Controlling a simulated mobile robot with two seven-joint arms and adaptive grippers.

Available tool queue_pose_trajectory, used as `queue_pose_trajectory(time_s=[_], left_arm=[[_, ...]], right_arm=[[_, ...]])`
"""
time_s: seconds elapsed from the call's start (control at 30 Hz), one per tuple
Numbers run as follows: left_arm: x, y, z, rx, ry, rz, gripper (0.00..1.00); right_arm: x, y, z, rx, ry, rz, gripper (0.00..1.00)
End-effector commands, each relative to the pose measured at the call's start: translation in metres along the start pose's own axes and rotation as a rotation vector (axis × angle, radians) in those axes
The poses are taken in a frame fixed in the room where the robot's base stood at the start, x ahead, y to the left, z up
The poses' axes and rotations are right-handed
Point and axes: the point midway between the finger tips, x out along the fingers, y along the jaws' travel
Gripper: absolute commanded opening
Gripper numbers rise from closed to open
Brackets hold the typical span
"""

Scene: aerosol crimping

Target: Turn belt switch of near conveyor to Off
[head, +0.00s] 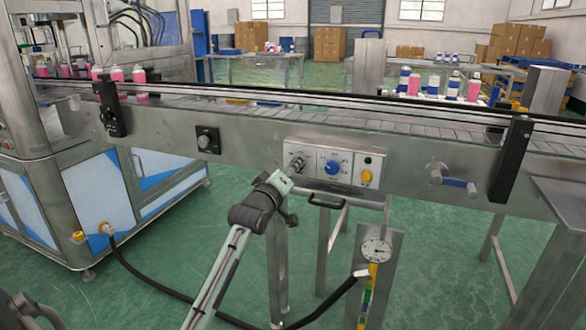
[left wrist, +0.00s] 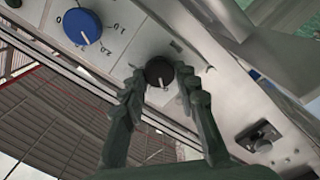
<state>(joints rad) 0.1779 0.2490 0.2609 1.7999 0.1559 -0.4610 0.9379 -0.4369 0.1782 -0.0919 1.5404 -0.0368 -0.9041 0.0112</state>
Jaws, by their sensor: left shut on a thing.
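The control panel (head: 315,184) is on the side of the near conveyor (head: 240,170). The black switch knob (left wrist: 159,71) on it shows in the left wrist view, with a white pointer line toward the bottom of that picture. My left gripper (head: 293,170) reaches the left part of the panel and covers most of this knob in the head view. In the left wrist view, the left gripper's two fingers (left wrist: 160,88) are on either side of the knob, closed on it. Position labels beside it are too small to read. My right gripper is not in view.
A blue dial (head: 333,168) sits right of the switch, and a yellow button (head: 366,176) lies beyond it. A black handle (head: 327,201) juts out below the panel. A gauge (head: 376,249) stands in front, with a black hose (head: 180,293) nearby.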

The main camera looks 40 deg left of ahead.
Motion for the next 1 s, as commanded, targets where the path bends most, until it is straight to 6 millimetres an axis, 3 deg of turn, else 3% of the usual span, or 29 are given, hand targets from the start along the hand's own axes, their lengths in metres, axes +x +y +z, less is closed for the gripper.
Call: queue_pose_trajectory(time_s=[0.1, 0.13, 0.3, 0.67, 1.0], left_arm=[[0.000, 0.000, 0.000, -0.003, 0.000, 0.000, 0.01], [0.000, 0.000, 0.000, -0.003, 0.000, 0.000, 0.32], [0.000, 0.000, 0.000, -0.002, 0.000, 0.000, 0.51], [-0.006, 0.000, 0.000, -0.001, 0.000, 0.001, 0.51], [-0.072, -0.001, 0.001, -0.002, -0.001, -0.002, 0.51]], right_arm=[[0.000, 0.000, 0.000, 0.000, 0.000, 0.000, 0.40], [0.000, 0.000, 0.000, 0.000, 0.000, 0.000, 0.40], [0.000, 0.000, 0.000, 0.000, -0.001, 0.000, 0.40], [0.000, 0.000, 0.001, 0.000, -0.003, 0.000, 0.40], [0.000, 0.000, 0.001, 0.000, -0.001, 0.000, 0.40]])
